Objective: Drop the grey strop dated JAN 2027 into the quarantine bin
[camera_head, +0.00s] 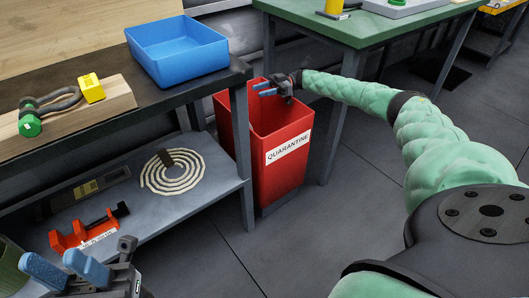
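The red quarantine bin (283,180), with a white QUARANTINE label, stands on the floor between the two benches. My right gripper (263,88) is over the bin's opening, with its two blue fingers slightly apart and nothing visible between them. My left gripper (58,262) is at the lower left by the lower shelf, open and empty. A dark grey looped piece (52,104) with a green end and a yellow tag (91,87) lies on a wooden block; I can read no date, so I cannot tell if it is the strop. The bin's floor is hidden.
A blue tray (177,70) sits at the dark bench's corner above the bin. The lower shelf (130,231) holds a coiled cream rope (172,188) and a red-orange tool (84,234). A green table (375,25) stands behind the bin. Floor at right is clear.

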